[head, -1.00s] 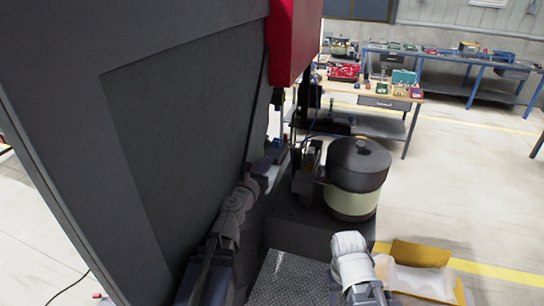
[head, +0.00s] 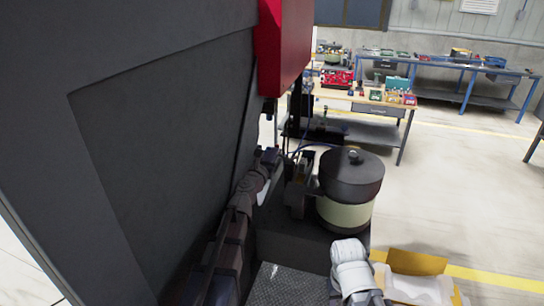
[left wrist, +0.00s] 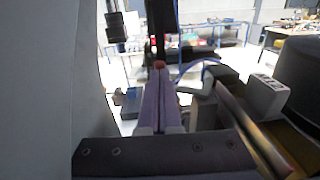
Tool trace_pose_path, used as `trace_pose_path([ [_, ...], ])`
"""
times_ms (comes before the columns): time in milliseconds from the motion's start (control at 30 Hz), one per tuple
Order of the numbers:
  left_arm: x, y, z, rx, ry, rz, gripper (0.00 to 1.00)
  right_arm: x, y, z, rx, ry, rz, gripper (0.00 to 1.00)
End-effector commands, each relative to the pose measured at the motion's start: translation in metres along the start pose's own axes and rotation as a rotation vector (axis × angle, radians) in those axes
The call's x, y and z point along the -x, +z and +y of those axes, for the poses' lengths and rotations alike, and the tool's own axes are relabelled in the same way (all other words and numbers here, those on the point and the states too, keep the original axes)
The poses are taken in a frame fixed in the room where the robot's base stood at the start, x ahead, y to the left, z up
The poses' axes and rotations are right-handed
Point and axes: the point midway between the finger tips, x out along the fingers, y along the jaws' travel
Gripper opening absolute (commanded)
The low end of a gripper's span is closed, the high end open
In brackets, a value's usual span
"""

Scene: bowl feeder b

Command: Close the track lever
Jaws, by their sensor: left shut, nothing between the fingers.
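My left gripper (head: 272,158) reaches forward along the dark machine panel to the track area beside the bowl feeder (head: 350,188). In the left wrist view its fingers (left wrist: 159,98) are shut together with nothing held. A small orange-red knob (left wrist: 159,65) shows just at the fingertips; I cannot tell whether it is the track lever or whether the fingers touch it. The lever is not clear in the head view. The bowl feeder has a black lid and a pale band. My right arm shows at the bottom, but its gripper is not in view.
The large dark machine panel (head: 170,150) stands close on the left, with a red housing (head: 284,45) above. An open cardboard box (head: 415,265) lies at lower right. Workbenches (head: 375,105) stand behind. Open floor lies to the right.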

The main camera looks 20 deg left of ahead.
Motion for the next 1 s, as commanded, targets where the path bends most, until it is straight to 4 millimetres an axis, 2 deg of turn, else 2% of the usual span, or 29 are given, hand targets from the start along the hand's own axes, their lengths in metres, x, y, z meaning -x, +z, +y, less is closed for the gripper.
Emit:
trace_pose_path([
  [667, -0.005, 0.0, 0.001, 0.0, 0.0, 0.0, 0.0, 0.0, 0.0, 0.0, 0.0, 0.0, 0.0, 0.5],
  [1000, -0.017, 0.0, 0.001, 0.0, 0.0, 0.0, 0.0, 0.0, 0.0, 0.0, 0.0, 0.0, 0.0, 0.5],
])
